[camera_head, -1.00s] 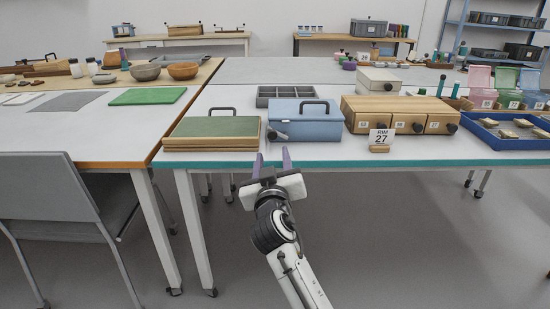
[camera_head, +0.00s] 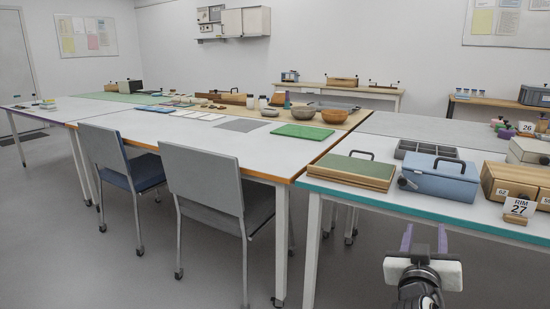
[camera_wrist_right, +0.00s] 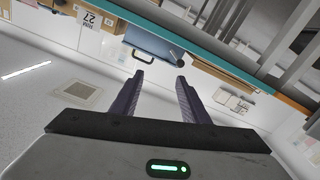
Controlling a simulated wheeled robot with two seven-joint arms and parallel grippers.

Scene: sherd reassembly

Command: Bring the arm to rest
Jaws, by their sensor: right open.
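My right gripper (camera_head: 424,240) is at the lower right of the head view, in front of the teal-edged table (camera_head: 450,217) and apart from it. Its two purple fingers are spread, with nothing between them. In the right wrist view the open fingers (camera_wrist_right: 160,92) also show empty, with the table edge and the blue box (camera_wrist_right: 150,42) beyond them. My left gripper is in neither view now.
On the teal-edged table stand a green-topped wooden case (camera_head: 352,170), a blue toolbox (camera_head: 440,180), a grey divided tray (camera_head: 425,150) and a "RIM 27" card (camera_head: 516,207). Two grey chairs (camera_head: 203,182) stand at the orange-edged table (camera_head: 200,138). Open floor (camera_head: 80,220) lies at the left front.

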